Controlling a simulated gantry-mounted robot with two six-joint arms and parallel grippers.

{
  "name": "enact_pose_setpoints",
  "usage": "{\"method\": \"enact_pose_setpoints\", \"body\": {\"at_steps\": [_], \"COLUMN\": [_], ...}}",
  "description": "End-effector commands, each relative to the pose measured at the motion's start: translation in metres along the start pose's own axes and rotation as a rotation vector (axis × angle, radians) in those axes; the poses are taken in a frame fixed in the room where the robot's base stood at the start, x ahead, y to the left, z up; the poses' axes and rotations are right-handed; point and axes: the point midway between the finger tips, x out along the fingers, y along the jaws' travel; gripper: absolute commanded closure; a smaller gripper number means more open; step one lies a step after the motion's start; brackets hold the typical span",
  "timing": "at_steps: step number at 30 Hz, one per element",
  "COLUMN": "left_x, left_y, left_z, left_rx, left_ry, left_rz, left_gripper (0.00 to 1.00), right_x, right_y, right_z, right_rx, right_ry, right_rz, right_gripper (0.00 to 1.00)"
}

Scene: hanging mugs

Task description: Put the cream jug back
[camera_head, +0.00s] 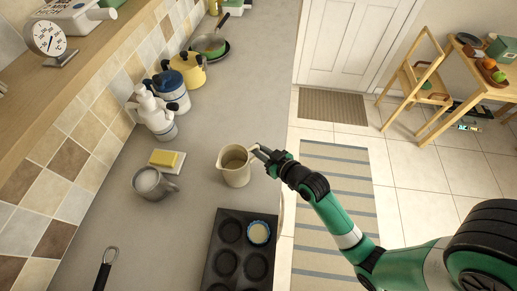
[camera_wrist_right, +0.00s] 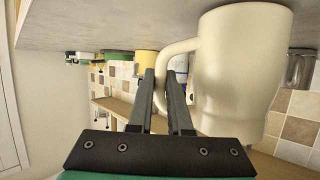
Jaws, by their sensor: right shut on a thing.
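The cream jug (camera_head: 235,170) is upright on the grey counter, near its right edge, in the head view. My right gripper (camera_head: 259,152) reaches in from the right and is shut on the jug's handle. In the right wrist view, which is upside down, the fingers (camera_wrist_right: 161,78) lie on either side of the handle, and the cream jug (camera_wrist_right: 240,65) fills the right side with its base at the counter. My left gripper is not in view.
A dark muffin tin (camera_head: 213,265) with one blue-rimmed cup is in front of the jug. A grey mug (camera_head: 151,184) and a butter dish (camera_head: 166,160) stand to its left. The counter behind the jug is clear.

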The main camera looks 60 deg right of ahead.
Motion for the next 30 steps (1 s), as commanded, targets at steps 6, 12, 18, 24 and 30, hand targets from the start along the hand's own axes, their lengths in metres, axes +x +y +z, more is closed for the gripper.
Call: {"method": "enact_pose_setpoints", "body": {"at_steps": [6, 12, 18, 24, 30], "left_x": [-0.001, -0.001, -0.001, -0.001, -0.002], "left_y": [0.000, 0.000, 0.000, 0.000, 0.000], "left_z": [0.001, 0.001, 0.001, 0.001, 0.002], "left_rx": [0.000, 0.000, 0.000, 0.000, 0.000], "left_ry": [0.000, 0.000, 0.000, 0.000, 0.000], "left_rz": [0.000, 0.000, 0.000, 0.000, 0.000], "left_gripper": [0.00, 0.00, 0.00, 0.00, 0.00], "right_x": [0.001, 0.001, 0.000, -0.025, -0.073], "right_y": [0.000, 0.000, 0.000, 0.001, 0.001], "right_z": [0.001, 0.001, 0.004, 0.004, 0.004], "right_rx": [0.001, 0.001, -0.001, 0.000, 0.001], "right_ry": [0.003, 0.001, -0.004, -0.003, -0.002], "right_rz": [0.000, 0.000, 0.000, 0.001, 0.001], "right_gripper": [0.67, 0.48, 0.48, 0.48, 0.48]}}
